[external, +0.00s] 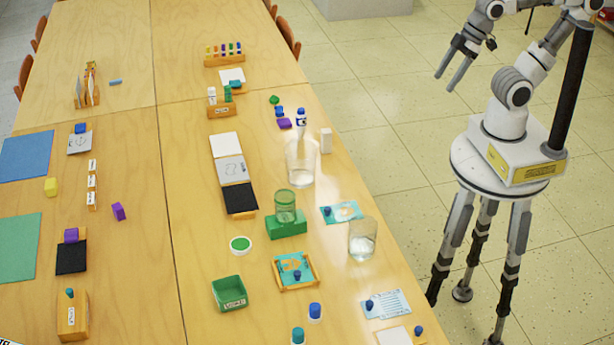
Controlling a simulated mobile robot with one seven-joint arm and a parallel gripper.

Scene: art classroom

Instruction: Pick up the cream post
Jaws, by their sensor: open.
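A small upright cream post (326,141) stands on the wooden table near its right edge, just behind and right of a tall clear glass jar. My gripper (447,81) is open and empty. It hangs over the floor to the right of the table, up and to the right of the post in the picture and well apart from it.
The clear jar (300,163) stands close to the post. A green glass (285,206) and another clear glass (362,240) stand nearer the camera.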

